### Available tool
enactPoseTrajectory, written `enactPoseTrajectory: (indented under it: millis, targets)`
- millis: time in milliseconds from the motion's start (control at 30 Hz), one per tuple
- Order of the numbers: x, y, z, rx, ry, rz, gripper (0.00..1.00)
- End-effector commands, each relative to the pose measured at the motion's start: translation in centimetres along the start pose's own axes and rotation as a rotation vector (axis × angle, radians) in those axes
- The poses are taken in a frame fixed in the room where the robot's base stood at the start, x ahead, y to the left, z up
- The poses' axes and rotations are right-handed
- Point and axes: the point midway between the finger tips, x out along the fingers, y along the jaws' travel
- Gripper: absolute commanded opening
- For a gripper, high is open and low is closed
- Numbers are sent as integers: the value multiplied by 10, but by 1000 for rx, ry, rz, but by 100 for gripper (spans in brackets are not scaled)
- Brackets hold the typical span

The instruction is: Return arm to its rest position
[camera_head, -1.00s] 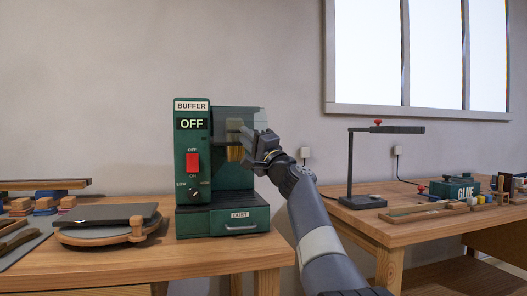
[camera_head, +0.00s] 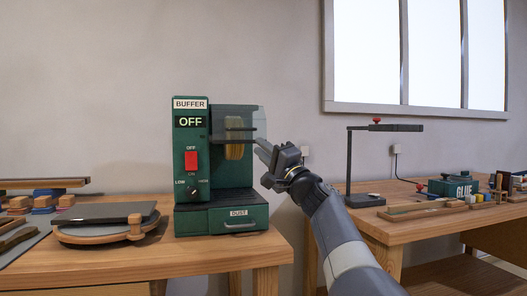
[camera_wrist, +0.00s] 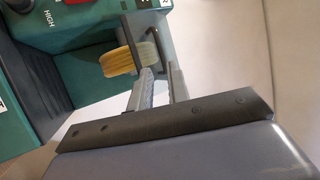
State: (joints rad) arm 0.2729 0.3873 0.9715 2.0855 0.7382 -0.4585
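My gripper (camera_head: 262,149) is just right of the green buffer machine (camera_head: 190,222), out in front of its clear guard. In the wrist view its two fingers (camera_wrist: 161,82) show a narrow gap with nothing between them. The buffing wheel (camera_head: 234,151), yellowish, sits under the guard; it also shows in the wrist view (camera_wrist: 128,58), just beyond the fingertips. I cannot tell whether the fingers touch the guard. The buffer's display reads OFF, and its red switch (camera_head: 191,160) is on the front panel. My arm reaches in from the lower right.
The left bench (camera_head: 225,257) holds the buffer, a round wooden-rimmed stand (camera_head: 105,234) and stacked strips. A gap separates the benches.

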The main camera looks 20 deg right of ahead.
Motion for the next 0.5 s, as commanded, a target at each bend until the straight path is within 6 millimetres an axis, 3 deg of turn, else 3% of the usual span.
enactPoseTrajectory:
  millis: [267, 500]
  targets:
    - [6, 1, 0, -1, -1, 1, 17]
    - [31, 2, 0, 0, -2, 1, 17]
